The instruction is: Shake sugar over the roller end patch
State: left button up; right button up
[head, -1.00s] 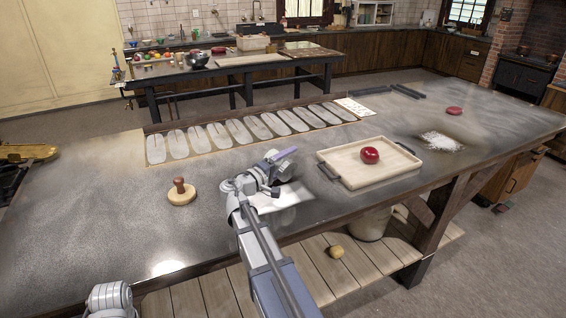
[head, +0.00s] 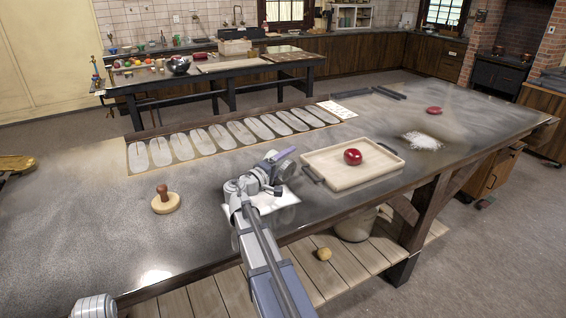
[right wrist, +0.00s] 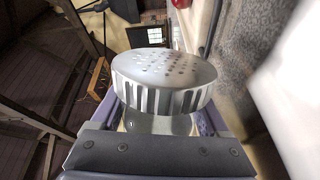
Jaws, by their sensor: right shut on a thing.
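My right gripper (head: 268,176) is shut on a shaker (right wrist: 165,85) with a round, perforated, ridged metal cap. The cap fills the middle of the right wrist view, with the jaw bar below it; the shaker's body is mostly hidden. In the head view the gripper is above the dark worktop, left of the tray, over a white patch (head: 275,201) partly hidden by my arm. I cannot tell whether that patch is the roller end patch. A white powder patch (head: 422,141) lies on the worktop right of the tray.
A pale tray (head: 330,176) holds a red ball (head: 352,157). A wooden-handled stamp (head: 165,202) stands at left. A panel of grey oval shapes (head: 205,142) runs along the back edge. A red disc (head: 434,110) lies far right. Worktop between stamp and gripper is clear.

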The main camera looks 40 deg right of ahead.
jog(key=shift+w+d, duration=0.1)
dwell(0.4)
jog(key=shift+w+d, duration=0.35)
jog(key=shift+w, duration=1.1)
jog(key=shift+w+d, duration=0.35)
jog(key=shift+w, duration=1.1)
jog(key=shift+w+d, duration=0.35)
jog(key=shift+w, duration=1.1)
jog(key=shift+w+a, duration=0.8)
jog(key=shift+a, duration=2.55)
jog(key=shift+w+a, duration=0.8)
jog(key=shift+a, duration=2.5)
jog(key=shift+w+a, duration=0.8)
jog(key=shift+a, duration=2.55)
jog(key=shift+r, duration=0.1)
